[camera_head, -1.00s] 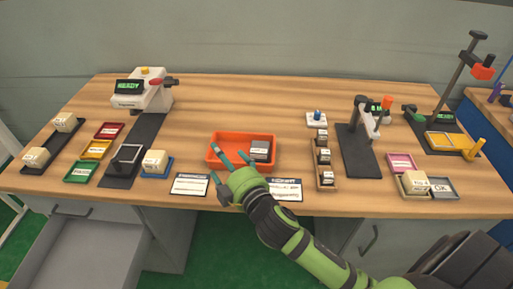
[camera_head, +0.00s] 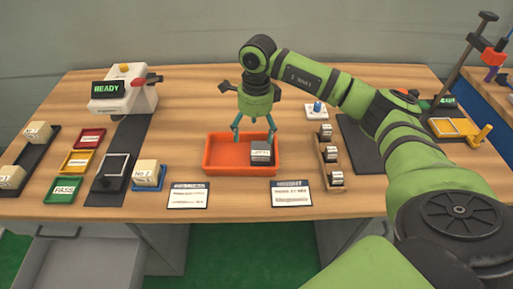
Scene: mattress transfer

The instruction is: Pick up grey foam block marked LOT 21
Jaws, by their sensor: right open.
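A dark grey block (camera_head: 261,157) with a white label lies in the right half of the orange tray (camera_head: 216,171). Its label is too small to read for certain. My right gripper (camera_head: 254,136) points down over the tray's back part, with its two teal fingers apart and nothing between them. In the picture its fingertips are above and slightly left of the block. The height of the fingertips over the tray is hard to judge. My left gripper is not in view.
A wooden rack (camera_head: 327,157) with several small dark blocks stands right of the tray. Two cards, one (camera_head: 188,195) at left and one (camera_head: 292,194) at right, lie in front. A white device reading READY (camera_head: 124,98) stands at the back left. The wood between is clear.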

